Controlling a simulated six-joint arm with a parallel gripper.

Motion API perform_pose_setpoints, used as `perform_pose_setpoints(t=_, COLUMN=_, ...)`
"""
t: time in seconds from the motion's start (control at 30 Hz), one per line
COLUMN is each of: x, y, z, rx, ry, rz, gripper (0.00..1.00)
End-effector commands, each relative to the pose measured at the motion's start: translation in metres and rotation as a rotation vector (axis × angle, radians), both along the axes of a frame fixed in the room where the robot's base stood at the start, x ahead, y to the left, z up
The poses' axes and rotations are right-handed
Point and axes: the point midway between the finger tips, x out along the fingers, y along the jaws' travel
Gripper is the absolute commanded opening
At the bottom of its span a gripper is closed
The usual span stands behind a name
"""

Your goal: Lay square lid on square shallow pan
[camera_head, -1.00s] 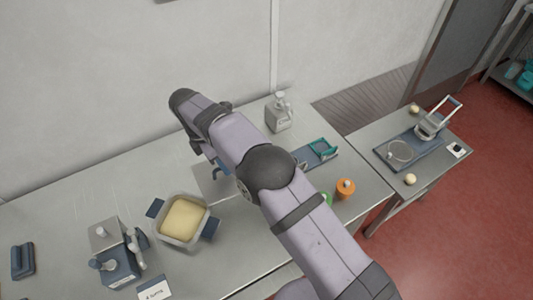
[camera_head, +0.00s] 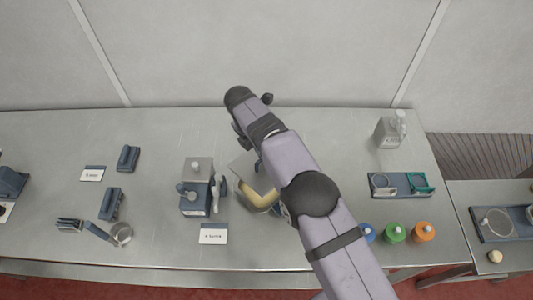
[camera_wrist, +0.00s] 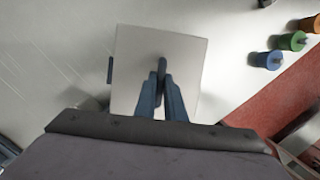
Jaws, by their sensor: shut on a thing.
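The square lid (camera_wrist: 185,60) is a flat light-grey plate with an upright dark handle. My gripper (camera_wrist: 162,90) is shut on that handle in the wrist view. In the head view the lid (camera_head: 248,172) is over the square shallow pan (camera_head: 262,208), covering much of it. The pan holds a yellow filling, which shows below the lid. A dark blue pan handle shows just left of the lid in the wrist view. My arm hides the gripper tips and the pan's right side in the head view. I cannot tell whether the lid touches the rim.
A blue and steel device (camera_head: 196,195) stands close left of the pan, with a label card (camera_head: 212,234) in front. Blue (camera_head: 367,232), green (camera_head: 395,232) and orange (camera_head: 424,231) containers stand right of my arm. A steel jug (camera_head: 390,130) is at the back right.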

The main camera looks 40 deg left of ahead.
Motion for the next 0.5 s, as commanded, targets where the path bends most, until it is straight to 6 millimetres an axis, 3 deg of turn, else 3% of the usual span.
perform_pose_setpoints(t=0.5, x=-0.005, y=-0.004, z=-0.050, rx=-0.001, ry=0.000, rz=-0.001, gripper=0.00)
